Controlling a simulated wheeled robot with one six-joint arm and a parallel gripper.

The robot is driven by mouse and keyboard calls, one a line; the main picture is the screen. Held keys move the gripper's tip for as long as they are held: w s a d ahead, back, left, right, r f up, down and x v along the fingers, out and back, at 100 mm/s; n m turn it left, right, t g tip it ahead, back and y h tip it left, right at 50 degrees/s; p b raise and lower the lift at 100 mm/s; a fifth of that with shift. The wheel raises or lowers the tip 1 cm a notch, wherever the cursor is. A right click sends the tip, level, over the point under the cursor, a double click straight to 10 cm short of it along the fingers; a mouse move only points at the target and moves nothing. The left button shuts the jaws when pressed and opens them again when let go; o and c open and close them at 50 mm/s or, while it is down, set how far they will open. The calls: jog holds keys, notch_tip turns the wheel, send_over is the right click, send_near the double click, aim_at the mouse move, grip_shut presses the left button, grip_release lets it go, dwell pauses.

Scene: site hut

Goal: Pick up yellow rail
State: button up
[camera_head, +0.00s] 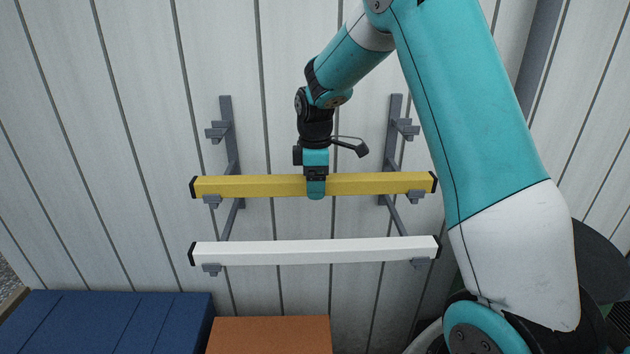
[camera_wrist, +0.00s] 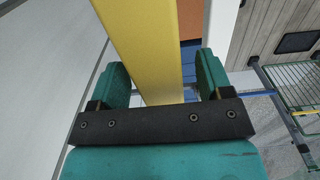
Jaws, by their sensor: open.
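The yellow rail (camera_head: 250,186) is a long bar with black end caps, lying level across two grey wall brackets in the head view. My gripper (camera_head: 316,190) is at the middle of the rail, pointing down over it. In the wrist view the yellow rail (camera_wrist: 147,45) runs between the two teal fingers of my gripper (camera_wrist: 166,82). The fingers stand apart, with a gap showing on each side of the rail. The head view hides the part of the rail behind my gripper.
A white rail (camera_head: 310,252) rests on lower arms of the same brackets (camera_head: 229,150). The upper bracket arms are empty. A blue box (camera_head: 110,318) and an orange box (camera_head: 270,335) stand below. In the wrist view a green wire rack (camera_wrist: 295,85) is at the right.

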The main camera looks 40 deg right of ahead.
jog(key=c, duration=1.3)
jog(key=shift+c, duration=0.2)
jog(key=shift+r, duration=0.1)
notch_tip(320, 180, up, 20)
jog(key=b, duration=0.3)
jog(key=shift+s, duration=0.1)
